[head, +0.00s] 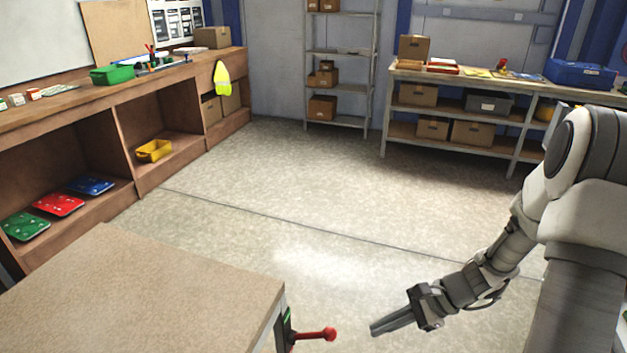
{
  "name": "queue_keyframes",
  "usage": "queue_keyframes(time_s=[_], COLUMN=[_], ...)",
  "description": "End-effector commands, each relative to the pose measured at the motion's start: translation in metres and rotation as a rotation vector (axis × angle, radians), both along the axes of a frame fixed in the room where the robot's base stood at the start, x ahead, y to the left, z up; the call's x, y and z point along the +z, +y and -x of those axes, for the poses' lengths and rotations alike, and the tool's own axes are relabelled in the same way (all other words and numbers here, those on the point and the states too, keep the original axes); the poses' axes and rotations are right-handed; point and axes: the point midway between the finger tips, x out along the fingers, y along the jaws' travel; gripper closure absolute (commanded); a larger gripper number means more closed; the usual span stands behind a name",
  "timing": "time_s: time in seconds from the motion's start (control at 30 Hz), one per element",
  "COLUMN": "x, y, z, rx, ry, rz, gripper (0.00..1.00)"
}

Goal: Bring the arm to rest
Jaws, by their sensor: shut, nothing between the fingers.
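My arm comes in from the right edge of the head view and bends down toward the left. My gripper (374,330) is at its end, low in the picture, over the open floor. Its fingers are together and nothing shows between them. It is just right of a red-handled lever (316,334) on the side of the near table, with a gap between them.
The near table (140,290) has a bare top at the lower left. A wooden bench with shelves (120,115) runs along the left wall. A metal rack (340,85) and a long workbench (480,80) stand at the back. The middle floor (300,190) is clear.

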Motion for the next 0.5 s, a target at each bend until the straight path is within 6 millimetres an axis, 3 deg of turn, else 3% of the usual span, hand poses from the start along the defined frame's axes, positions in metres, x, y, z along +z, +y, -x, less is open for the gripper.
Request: queue_keyframes(time_s=[0.1, 0.5], x=[0.033, 0.124], y=[0.004, 0.015], z=[0.006, 0.042], rx=[0.134, 0.544], ry=[-0.092, -0.376], rz=[0.095, 0.402], gripper=[1.00, 1.00])
